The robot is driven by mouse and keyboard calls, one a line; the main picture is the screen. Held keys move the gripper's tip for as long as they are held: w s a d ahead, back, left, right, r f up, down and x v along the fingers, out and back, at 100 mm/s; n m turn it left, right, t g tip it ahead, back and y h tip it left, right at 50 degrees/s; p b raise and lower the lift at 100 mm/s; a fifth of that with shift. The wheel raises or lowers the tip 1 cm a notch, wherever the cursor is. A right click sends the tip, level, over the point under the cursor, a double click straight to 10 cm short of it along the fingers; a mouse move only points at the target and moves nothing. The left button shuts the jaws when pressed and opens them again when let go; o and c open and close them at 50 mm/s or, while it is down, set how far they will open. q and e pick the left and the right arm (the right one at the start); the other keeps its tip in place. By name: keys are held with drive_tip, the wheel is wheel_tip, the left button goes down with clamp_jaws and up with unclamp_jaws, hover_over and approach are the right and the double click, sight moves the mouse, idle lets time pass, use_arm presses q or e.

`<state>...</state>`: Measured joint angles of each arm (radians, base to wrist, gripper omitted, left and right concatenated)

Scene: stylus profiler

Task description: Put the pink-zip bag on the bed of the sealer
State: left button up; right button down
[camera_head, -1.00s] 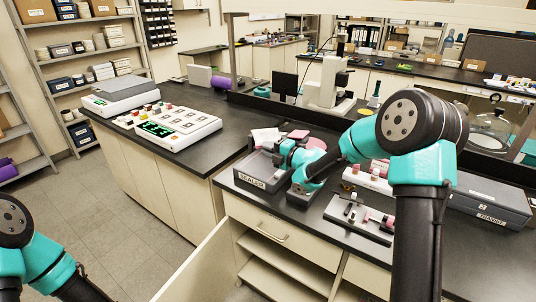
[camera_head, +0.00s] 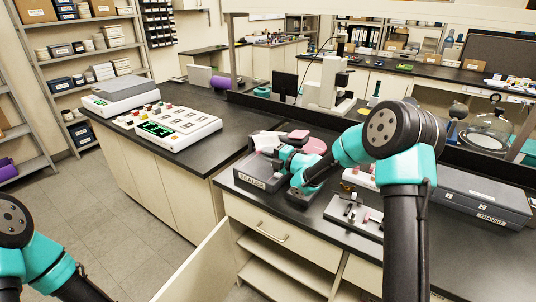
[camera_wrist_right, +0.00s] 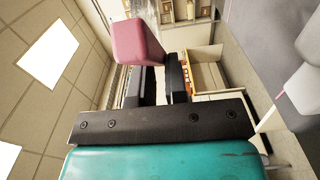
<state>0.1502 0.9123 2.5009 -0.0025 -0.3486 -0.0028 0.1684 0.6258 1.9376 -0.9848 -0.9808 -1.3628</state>
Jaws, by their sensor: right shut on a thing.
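The sealer (camera_head: 250,181) is a dark, labelled box at the front left edge of the dark bench. A pale bag (camera_head: 266,138) shows over its top, partly hidden by my right gripper (camera_head: 279,155). The gripper is shut on what looks like this bag, at the sealer's right side. I cannot tell whether the bag touches the bed. My left gripper is out of view; only part of that arm shows at lower left.
A white keyed instrument (camera_head: 178,127) stands on the left bench. A cabinet door (camera_head: 197,264) hangs open below.

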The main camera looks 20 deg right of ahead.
drive_tip(key=shift+f, duration=0.15)
drive_tip(key=c, duration=1.1)
unclamp_jaws()
drive_tip(key=shift+c, duration=0.2)
drive_tip(key=v, duration=1.2)
drive_tip(key=shift+r, duration=0.25)
